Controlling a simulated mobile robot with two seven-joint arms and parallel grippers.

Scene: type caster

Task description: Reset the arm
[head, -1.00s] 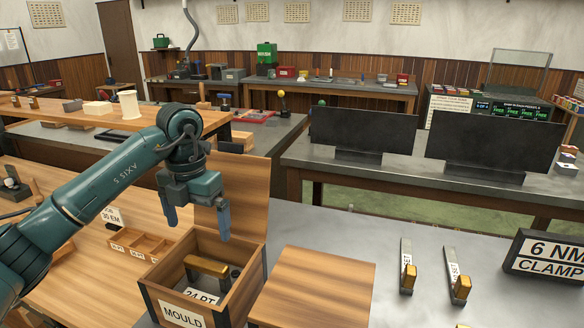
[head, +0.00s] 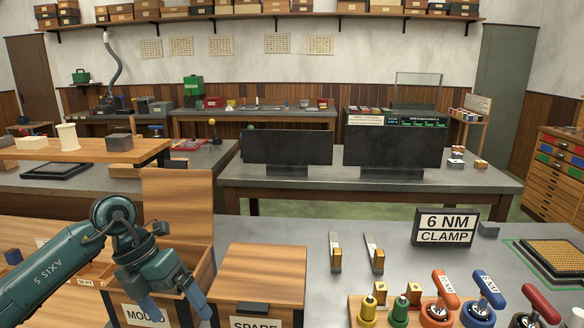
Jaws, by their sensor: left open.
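My left arm comes in from the lower left, teal, with its gripper (head: 170,298) pointing down. The two fingers stand apart, with nothing seen between them. The gripper shows in front of the wooden box labelled MOULD (head: 203,268), whose lid (head: 178,205) stands open at the back. The arm covers much of the box and hides its inside. I cannot tell how far the fingers are from the box. My right gripper is not in view.
A closed wooden box labelled SPARE (head: 262,268) stands right of the MOULD box. A rack (head: 362,322) of coloured-handled tools is at the front right. The 6 NM CLAMP sign (head: 446,228) stands behind it. Grey table between is partly clear.

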